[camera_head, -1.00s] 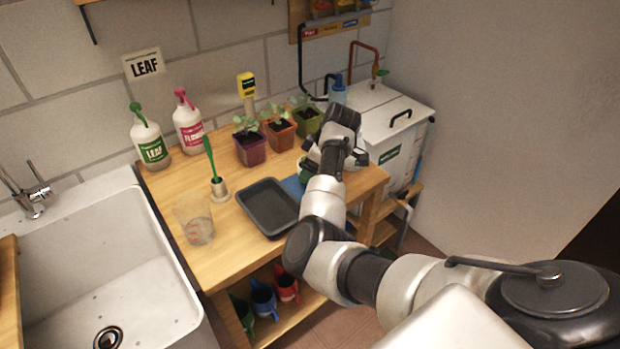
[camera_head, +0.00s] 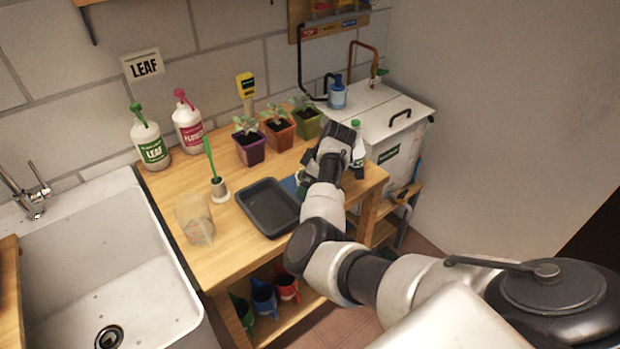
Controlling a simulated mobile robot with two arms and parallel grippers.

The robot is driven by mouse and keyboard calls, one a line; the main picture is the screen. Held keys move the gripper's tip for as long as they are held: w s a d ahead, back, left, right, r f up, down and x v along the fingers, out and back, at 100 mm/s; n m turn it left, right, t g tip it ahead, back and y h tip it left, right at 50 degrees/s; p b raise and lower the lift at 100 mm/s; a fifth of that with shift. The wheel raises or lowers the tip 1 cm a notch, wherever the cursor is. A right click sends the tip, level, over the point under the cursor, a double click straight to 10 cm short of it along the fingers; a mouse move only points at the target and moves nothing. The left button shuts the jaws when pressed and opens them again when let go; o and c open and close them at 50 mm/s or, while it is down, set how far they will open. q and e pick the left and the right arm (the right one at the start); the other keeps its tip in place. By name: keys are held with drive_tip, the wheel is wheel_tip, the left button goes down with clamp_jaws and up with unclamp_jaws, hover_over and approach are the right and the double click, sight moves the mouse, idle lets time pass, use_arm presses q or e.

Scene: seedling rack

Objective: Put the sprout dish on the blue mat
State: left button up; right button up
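The blue mat (camera_head: 289,185) lies on the wooden bench to the right of the dark tray, and only a small part of it shows. A green thing (camera_head: 301,178) at the mat, partly behind my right arm, may be the sprout dish; I cannot make out its full shape or whether it rests on the mat. My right gripper (camera_head: 311,158) is over the right part of the bench, close to the mat. Its fingers are mostly hidden by my own wrist, so its opening and any hold do not show. My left gripper is not in view.
A dark tray (camera_head: 268,208), a clear beaker (camera_head: 196,222) and a green brush in a holder (camera_head: 219,190) stand on the bench. Potted seedlings (camera_head: 249,148) line the back. A green-capped bottle (camera_head: 358,152) stands right of my wrist. A sink (camera_head: 110,245) is at left.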

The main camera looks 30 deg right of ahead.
drive_tip(key=v, duration=1.2)
drive_tip(key=shift+r, duration=0.2)
drive_tip(key=shift+f, duration=0.1)
